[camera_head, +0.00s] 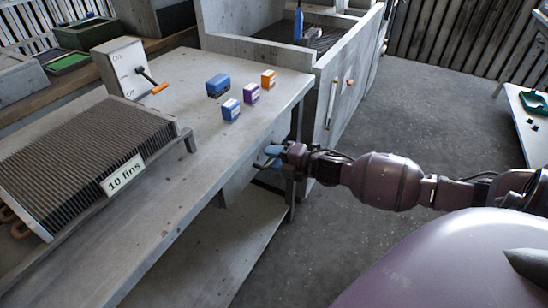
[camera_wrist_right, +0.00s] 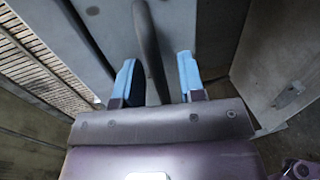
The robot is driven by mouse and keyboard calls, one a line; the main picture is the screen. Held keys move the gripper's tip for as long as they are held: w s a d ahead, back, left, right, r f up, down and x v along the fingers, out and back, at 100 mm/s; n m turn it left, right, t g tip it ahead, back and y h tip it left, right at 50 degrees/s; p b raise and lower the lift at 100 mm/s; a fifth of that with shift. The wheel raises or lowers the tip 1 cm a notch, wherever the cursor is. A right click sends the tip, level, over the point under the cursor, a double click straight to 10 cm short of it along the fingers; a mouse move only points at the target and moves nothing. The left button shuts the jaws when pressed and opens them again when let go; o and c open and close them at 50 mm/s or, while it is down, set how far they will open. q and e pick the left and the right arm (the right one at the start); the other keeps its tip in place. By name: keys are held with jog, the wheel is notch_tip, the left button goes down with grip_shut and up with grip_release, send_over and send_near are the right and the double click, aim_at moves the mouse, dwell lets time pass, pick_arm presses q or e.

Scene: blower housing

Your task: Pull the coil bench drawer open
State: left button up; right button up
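The coil bench (camera_head: 205,150) is a long grey table crossing the left half of the head view. Its drawer front (camera_head: 238,181) sits under the bench top near the right end and looks closed, though the top partly hides it. My right gripper (camera_head: 269,157) reaches in from the right to the drawer front, just below the top's edge. In the right wrist view the dark curved drawer handle (camera_wrist_right: 149,45) passes between the two blue fingers of my gripper (camera_wrist_right: 158,75). Gaps show between the handle and both fingers, so the gripper is open around it. My left gripper is out of view.
A finned coil (camera_head: 85,150) labelled "10 fins", a grey box with an orange-handled crank (camera_head: 125,68) and several small boxes (camera_head: 231,109) are on the bench. A grey cabinet (camera_head: 345,85) stands beyond. The floor (camera_head: 410,110) right of the bench is clear.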

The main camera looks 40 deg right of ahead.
grip_shut()
jog(key=shift+s+d, duration=0.1)
jog(key=shift+s, duration=0.15)
pick_arm(q)
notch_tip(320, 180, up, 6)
jog(key=p, duration=0.8)
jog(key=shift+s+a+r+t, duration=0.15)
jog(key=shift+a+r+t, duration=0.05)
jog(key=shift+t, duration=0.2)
pick_arm(e)
jog(key=f+v, duration=0.2)
jog(key=v, duration=1)
jog(key=f+v, duration=0.2)
jog(key=v, duration=0.9)
jog(key=shift+s+d+f, duration=0.2)
jog(key=shift+s+d, duration=0.1)
jog(key=shift+s, duration=0.45)
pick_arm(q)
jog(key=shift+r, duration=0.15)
pick_arm(e)
grip_release()
